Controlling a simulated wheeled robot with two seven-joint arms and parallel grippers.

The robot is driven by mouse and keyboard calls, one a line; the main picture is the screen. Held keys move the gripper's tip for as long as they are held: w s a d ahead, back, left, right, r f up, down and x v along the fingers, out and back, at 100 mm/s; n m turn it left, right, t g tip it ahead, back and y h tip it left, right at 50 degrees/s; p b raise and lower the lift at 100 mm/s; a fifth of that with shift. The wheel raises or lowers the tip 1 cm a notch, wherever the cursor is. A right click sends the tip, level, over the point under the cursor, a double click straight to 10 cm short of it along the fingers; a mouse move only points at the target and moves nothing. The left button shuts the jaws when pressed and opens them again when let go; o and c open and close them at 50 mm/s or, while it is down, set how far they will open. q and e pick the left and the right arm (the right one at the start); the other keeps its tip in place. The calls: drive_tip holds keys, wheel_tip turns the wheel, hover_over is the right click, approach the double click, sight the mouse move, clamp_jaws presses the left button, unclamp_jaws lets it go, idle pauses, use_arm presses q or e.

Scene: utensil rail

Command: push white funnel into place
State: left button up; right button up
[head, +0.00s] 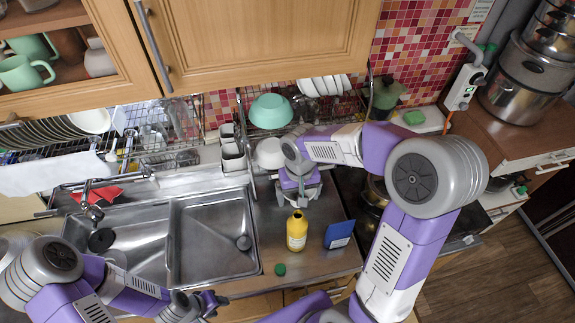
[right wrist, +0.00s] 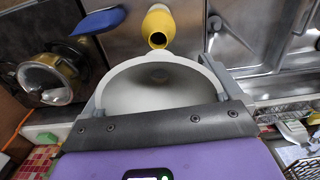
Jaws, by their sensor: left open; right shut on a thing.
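The white funnel (right wrist: 152,92) is between the fingers of my right gripper (right wrist: 154,72) in the right wrist view, with its wide rounded rim showing. My right gripper is shut on it. In the head view this gripper (head: 299,196) is over the counter just behind the yellow bottle; the funnel is hard to make out there. The yellow bottle (head: 297,231) stands upright on the counter, and its open neck shows in the right wrist view (right wrist: 158,30). The funnel is apart from the bottle. My left gripper (head: 211,301) is open and empty at the counter's front edge.
The double sink (head: 210,235) is left. A white rounded bowl (head: 269,153) and dish racks are behind. A pot (right wrist: 50,78) is beside the gripper.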

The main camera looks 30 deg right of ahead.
drive_tip(key=shift+s+r, duration=0.15)
drive_tip(key=shift+s, duration=0.35)
drive_tip(key=b, duration=0.5)
hover_over(298, 212)
drive_tip(key=s, duration=0.1)
drive_tip(key=shift+a+f, duration=0.15)
drive_tip(key=shift+f, duration=1.3)
drive_tip(key=shift+a+f, duration=0.15)
drive_tip(key=shift+f, duration=1.3)
drive_tip(key=shift+f+b, duration=1.45)
drive_tip(key=shift+f, duration=0.1)
drive_tip(key=o, duration=0.7)
drive_tip(key=shift+c, duration=0.2)
drive_tip(key=shift+o, duration=0.2)
